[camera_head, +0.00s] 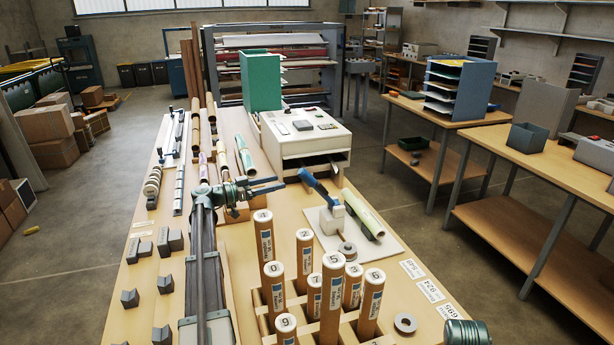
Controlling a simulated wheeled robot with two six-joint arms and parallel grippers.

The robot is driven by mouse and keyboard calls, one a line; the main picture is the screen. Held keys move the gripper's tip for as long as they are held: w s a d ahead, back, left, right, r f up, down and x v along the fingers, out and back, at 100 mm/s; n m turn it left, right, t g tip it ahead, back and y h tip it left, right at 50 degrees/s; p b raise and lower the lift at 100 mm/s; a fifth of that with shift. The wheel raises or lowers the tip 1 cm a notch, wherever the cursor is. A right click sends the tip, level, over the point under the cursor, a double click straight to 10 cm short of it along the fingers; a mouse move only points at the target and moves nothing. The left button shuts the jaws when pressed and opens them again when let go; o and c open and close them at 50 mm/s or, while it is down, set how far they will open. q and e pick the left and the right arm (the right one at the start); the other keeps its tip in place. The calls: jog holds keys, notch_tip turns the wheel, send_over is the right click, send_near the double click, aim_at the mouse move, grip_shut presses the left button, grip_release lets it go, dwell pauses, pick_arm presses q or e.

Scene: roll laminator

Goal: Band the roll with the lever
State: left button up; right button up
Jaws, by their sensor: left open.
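The banding lever (318,188) is a blue bar slanting up to the left from a small white block (331,218) on a pale board (394,247). A pale green roll (362,212) lies beside the block, on its right. My left gripper (281,185) is open and empty. Its two dark fingers point right, toward the upper end of the lever, with a small gap between in the picture. I cannot tell its exact height against the lever.
Upright numbered brown tubes (331,295) stand in a wooden rack in front of the board. A white laminator (305,143) stands behind the lever. Loose rolls (244,155) lie behind my left gripper. A grey ring (405,323) and label cards (431,290) lie at the right.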

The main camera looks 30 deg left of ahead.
aim_at(306, 176)
pick_arm(q)
jog(key=x, duration=1.1)
jog(key=shift+w+d, duration=0.25)
jog(key=shift+w, duration=0.05)
jog(key=shift+c, duration=0.2)
grip_shut()
jog(key=shift+r, duration=0.1)
dwell(0.6)
